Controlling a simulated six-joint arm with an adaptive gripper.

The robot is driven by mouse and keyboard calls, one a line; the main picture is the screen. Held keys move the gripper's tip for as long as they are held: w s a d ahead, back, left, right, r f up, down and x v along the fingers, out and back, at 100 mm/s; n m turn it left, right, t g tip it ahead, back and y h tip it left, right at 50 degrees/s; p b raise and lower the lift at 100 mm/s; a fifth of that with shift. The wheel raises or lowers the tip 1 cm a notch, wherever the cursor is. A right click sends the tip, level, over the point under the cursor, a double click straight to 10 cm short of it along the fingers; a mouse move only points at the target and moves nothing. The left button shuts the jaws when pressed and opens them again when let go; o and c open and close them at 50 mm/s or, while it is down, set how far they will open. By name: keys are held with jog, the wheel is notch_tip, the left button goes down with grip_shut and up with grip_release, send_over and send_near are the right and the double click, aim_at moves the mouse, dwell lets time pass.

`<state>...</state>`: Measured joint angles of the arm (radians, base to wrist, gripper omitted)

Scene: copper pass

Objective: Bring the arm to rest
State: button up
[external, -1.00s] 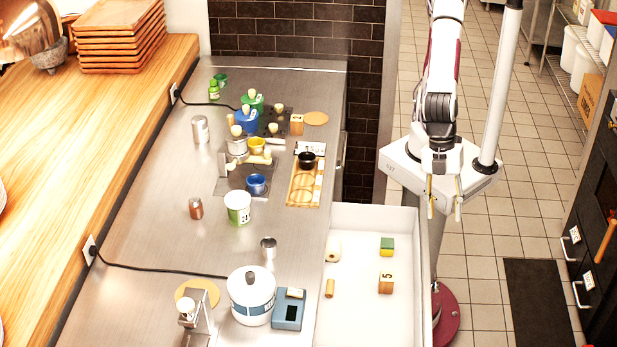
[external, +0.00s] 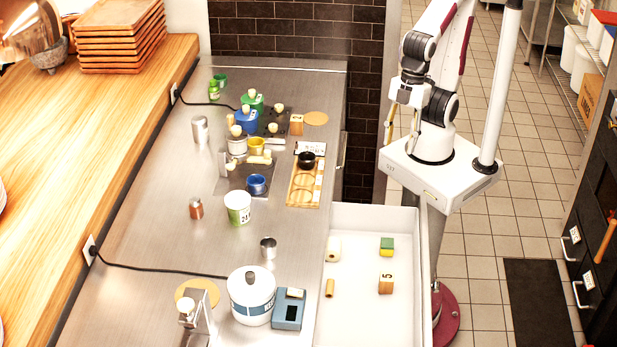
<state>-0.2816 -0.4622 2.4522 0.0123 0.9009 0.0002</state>
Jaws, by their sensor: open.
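The arm stands on a white base, beside a tall white pole. The steel counter (external: 150,240) lies to the left of the gripper.
An open white drawer (external: 357,310) holds several small blocks, below the gripper in the picture. A wooden tray (external: 291,193) with a black cup (external: 306,160), a white pot (external: 251,296) and several cups stand on the counter.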

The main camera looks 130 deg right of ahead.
jog(key=s+d+r+m+t, duration=0.1)
jog(key=d+r+m+t, duration=0.2)
jog(key=d, duration=0.4)
jog(key=shift+s+r+h, duration=0.2)
jog(key=shift+r+h, duration=0.2)
jog(key=shift+r, duration=0.5)
